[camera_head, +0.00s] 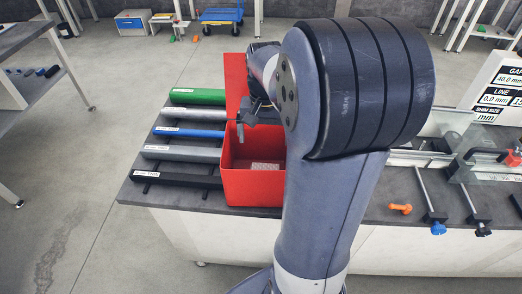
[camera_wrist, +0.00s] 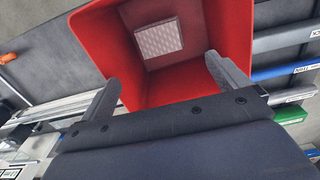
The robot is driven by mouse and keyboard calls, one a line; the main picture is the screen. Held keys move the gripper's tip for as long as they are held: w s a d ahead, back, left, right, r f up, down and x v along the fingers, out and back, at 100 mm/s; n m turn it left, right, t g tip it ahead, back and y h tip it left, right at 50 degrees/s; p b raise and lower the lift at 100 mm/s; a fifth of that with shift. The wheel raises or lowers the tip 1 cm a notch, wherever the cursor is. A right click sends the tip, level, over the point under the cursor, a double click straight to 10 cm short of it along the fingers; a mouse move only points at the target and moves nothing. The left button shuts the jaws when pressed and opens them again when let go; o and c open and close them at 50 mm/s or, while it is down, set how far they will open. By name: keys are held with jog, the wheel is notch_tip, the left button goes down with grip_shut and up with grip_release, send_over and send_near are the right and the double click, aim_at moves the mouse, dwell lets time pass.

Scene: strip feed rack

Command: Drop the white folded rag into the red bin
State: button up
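The red bin (camera_head: 252,188) stands on the dark bench beside a row of labelled strips, and its open inside fills the upper middle of the wrist view (camera_wrist: 222,35). The white folded rag (camera_head: 264,166) lies in the bin, apart from my fingers; in the wrist view (camera_wrist: 160,38) it is a pale patterned square on the bin's floor. My gripper (camera_wrist: 163,75) is over the bin, its two fingers spread with nothing between them. In the head view the gripper is small and partly hidden by my arm.
Green (camera_head: 198,96), blue (camera_head: 190,132), grey and black strips lie left of the bin. A red upright panel (camera_head: 236,75) rises behind it. An orange piece (camera_head: 400,209) and clamps (camera_head: 434,218) lie on the right of the bench. The floor at left is mostly clear.

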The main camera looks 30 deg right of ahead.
jog(key=shift+o, duration=0.3)
notch_tip(320, 180, up, 11)
dwell(0.4)
jog(key=shift+f, duration=0.15)
notch_tip(320, 180, down, 10)
jog(key=f, duration=0.1)
jog(key=shift+r+p, duration=2.35)
jog(key=shift+r, duration=0.5)
